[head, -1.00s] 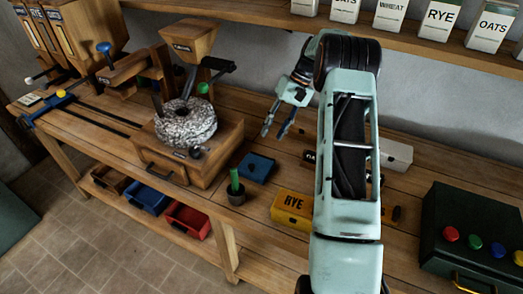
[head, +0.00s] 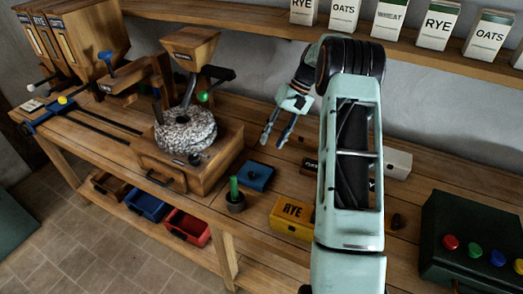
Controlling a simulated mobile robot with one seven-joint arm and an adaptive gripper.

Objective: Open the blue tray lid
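A small flat blue square piece (head: 258,178) with a dark spot on top lies on the bench, right of the stone mill; it looks like a lid on a low tray. A blue open bin (head: 148,204) also sits on the lower shelf, with no lid visible. My gripper (head: 273,143) hangs above the bench, behind and slightly right of the blue square piece and apart from it. Its two fingers are spread, with nothing between them.
A dark pot with a green stick (head: 235,197) stands close in front of the blue square piece. The stone mill (head: 186,135) stands to its left. A yellow RYE box (head: 291,214) is to the right. A dark button box (head: 475,240) is at far right.

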